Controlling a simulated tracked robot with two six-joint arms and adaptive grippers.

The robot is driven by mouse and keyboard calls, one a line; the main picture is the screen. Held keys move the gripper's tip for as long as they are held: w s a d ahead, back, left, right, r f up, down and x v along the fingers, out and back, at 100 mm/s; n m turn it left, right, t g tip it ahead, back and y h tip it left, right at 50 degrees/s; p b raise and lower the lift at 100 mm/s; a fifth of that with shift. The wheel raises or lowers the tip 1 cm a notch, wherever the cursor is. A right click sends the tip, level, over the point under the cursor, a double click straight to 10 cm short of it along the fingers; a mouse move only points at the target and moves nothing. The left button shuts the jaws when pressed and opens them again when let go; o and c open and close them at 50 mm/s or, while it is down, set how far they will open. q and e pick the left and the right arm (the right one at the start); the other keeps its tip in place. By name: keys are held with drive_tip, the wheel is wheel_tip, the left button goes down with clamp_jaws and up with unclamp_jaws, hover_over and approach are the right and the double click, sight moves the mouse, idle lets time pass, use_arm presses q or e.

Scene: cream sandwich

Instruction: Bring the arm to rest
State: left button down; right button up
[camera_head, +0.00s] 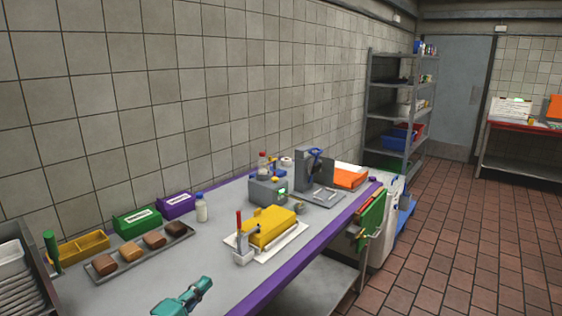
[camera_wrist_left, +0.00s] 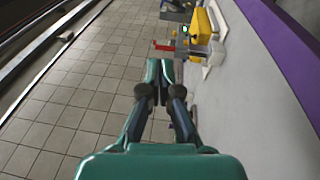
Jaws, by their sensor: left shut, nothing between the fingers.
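My left gripper (camera_head: 204,285) shows at the bottom of the head view, teal, above the near part of the grey table. In the left wrist view the fingers of my left gripper (camera_wrist_left: 159,68) are together with nothing between them. The gripper touches no object that I can see. My right gripper is in neither view.
The grey table (camera_head: 130,290) has a purple front edge (camera_head: 300,258). A tray of brown pieces (camera_head: 105,268) lies at left.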

use_arm(q)
drive_tip(key=s+d+f+g+y, duration=0.1)
drive_tip(key=s+d+f+g, duration=0.2)
drive_tip(key=f, duration=0.5)
drive_tip(key=s+d+f+g+y, duration=0.1)
drive_tip(key=s+f+g+y, duration=0.1)
drive_tip(key=s+f, duration=0.55)
drive_tip(key=s+d+f+g+y, duration=0.1)
drive_tip(key=s+d+f+g, duration=0.2)
drive_tip(key=f, duration=0.7)
drive_tip(key=s+f+m+g, duration=0.3)
drive_tip(key=s+m+g, duration=0.1)
drive_tip(key=s, duration=0.5)
drive_tip(key=s+f+m+g+y, duration=0.1)
drive_tip(key=s+f+m+g, duration=0.3)
drive_tip(key=s, duration=0.6)
drive_tip(key=shift+s+a+f+m, duration=0.25)
drive_tip(key=shift+s+a+m, duration=0.1)
drive_tip(key=shift+m, duration=1.05)
